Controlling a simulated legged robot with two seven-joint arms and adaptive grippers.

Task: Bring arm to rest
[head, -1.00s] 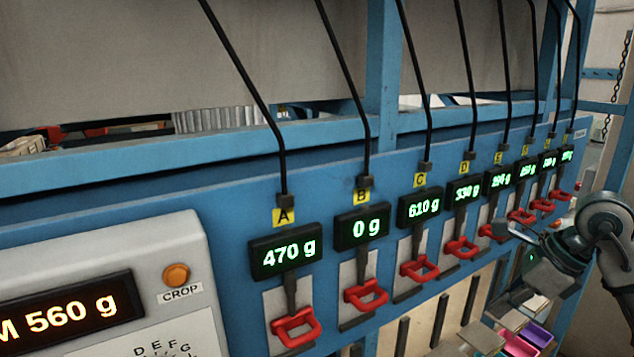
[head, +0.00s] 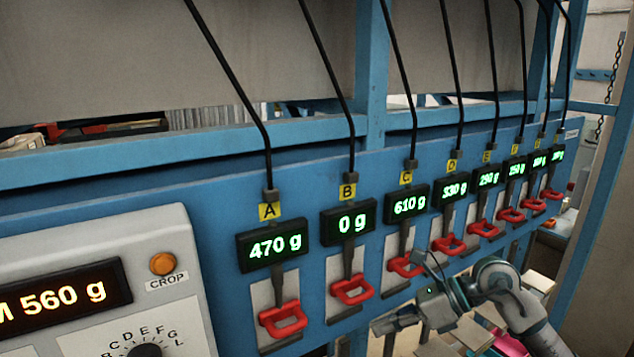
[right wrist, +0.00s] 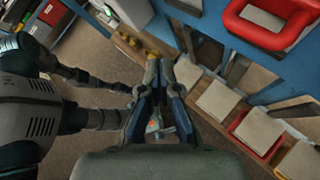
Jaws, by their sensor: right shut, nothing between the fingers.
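My right gripper (head: 385,326) hangs in front of the blue panel, below the red handle under label C, and holds nothing. In the right wrist view its two fingers (right wrist: 158,66) point up the picture with their tips together. A red handle (right wrist: 268,18) shows close by at the top right of that view, apart from the fingers. My left gripper is not seen in the head view.
The blue panel (head: 300,185) carries a row of displays with red handles, such as A at 470 g (head: 283,322) and B at 0 g (head: 352,290). A grey box (head: 165,235) with an amber display, an orange CROP button (head: 163,264) and a dial stands at left.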

